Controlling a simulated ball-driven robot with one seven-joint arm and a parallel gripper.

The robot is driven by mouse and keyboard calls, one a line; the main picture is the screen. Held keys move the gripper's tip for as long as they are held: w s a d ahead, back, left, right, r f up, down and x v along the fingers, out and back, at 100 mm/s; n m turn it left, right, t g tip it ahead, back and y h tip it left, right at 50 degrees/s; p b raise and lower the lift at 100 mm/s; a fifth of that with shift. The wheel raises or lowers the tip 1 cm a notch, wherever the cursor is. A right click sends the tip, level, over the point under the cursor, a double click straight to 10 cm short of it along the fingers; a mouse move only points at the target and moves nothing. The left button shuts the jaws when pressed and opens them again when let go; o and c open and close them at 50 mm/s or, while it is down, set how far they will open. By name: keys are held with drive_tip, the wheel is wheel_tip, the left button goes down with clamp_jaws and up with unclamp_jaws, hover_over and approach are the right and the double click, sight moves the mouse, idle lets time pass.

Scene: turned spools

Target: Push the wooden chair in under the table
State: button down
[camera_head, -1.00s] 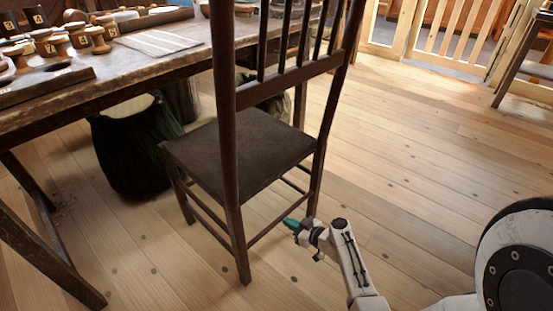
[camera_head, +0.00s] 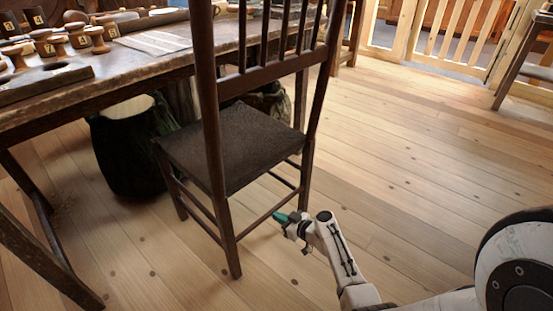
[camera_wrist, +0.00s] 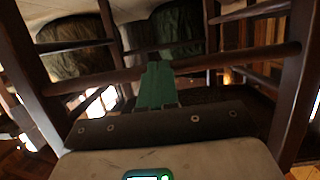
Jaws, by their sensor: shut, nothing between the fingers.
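The dark wooden chair (camera_head: 228,148) stands upright beside the table (camera_head: 110,82), its slatted back toward me and its seat partly turned to the table. The seat's far left edge is near the table's front edge. My gripper (camera_head: 280,216) is low, at the chair's lower back rung between the two rear legs. Its green fingers are shut with nothing between them. In the wrist view the green fingertips (camera_wrist: 157,75) point at a chair rung (camera_wrist: 225,62); whether they touch it I cannot tell.
A dark sack (camera_head: 135,150) with a pale top stands under the table, left of the chair. Another container (camera_head: 268,98) is behind the seat. Turned spools (camera_head: 75,35) sit on the tabletop. Open plank floor (camera_head: 420,160) lies to the right.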

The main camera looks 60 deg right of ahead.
sight(270, 211)
drive_tip(key=shift+w+d, duration=0.25)
drive_tip(key=shift+w, duration=0.8)
drive_tip(key=shift+w+d, duration=0.25)
drive_tip(key=shift+w, duration=0.9)
